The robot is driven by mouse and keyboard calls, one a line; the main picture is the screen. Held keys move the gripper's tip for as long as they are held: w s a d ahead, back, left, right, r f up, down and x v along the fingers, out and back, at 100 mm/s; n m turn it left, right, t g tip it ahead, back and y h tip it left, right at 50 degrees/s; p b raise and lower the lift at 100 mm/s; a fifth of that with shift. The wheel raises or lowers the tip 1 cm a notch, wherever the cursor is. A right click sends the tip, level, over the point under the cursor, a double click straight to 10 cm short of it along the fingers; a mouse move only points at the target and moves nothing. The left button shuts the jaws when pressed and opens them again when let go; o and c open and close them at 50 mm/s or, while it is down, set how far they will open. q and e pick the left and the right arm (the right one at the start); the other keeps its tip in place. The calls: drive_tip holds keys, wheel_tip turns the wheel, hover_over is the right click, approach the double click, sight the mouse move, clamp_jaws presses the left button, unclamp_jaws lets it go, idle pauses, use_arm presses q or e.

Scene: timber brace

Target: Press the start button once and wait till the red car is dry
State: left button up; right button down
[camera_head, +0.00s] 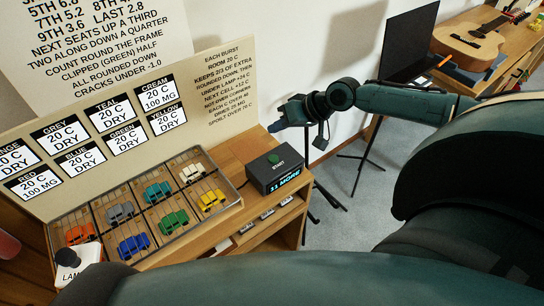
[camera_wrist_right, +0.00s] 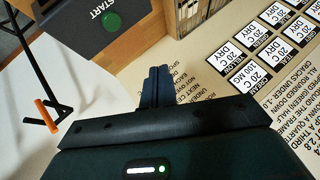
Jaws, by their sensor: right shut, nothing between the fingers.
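The start button (camera_head: 274,158) is a green dome on a dark box (camera_head: 284,178) marked START, whose display reads "11 MORE". It also shows in the right wrist view (camera_wrist_right: 112,20). My right gripper (camera_head: 275,127) is shut and empty, above and behind the box, apart from the button. Its closed fingers show in the wrist view (camera_wrist_right: 158,85). The red car is not visible; its cell at the front left of the tray (camera_head: 232,203) is hidden by the lamp (camera_head: 88,256). The red label (camera_head: 33,183) reads 20 C, 100 MG. My left gripper is not in view.
Orange (camera_head: 80,233), blue (camera_head: 133,246) and several other cars stand in the tray cells. A label board (camera_head: 215,125) stands behind the tray. Tripod legs (camera_head: 325,195) stand right of the bench.

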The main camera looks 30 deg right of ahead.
drive_tip(key=b, duration=0.5)
hover_over(277, 159)
wheel_tip(277, 159, down, 7)
drive_tip(key=shift+s+r, duration=0.1)
drive_tip(key=shift+r, duration=0.1)
drive_tip(key=shift+f+b, duration=0.35)
drive_tip(key=shift+b, duration=0.05)
drive_tip(key=shift+f+b, duration=0.35)
drive_tip(key=shift+f, duration=0.45)
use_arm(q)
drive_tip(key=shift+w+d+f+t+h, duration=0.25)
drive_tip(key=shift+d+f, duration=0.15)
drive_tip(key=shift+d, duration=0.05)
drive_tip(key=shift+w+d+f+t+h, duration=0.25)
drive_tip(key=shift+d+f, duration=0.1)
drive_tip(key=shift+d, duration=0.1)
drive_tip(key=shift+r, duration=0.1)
use_arm(e)
drive_tip(key=shift+f, duration=0.4)
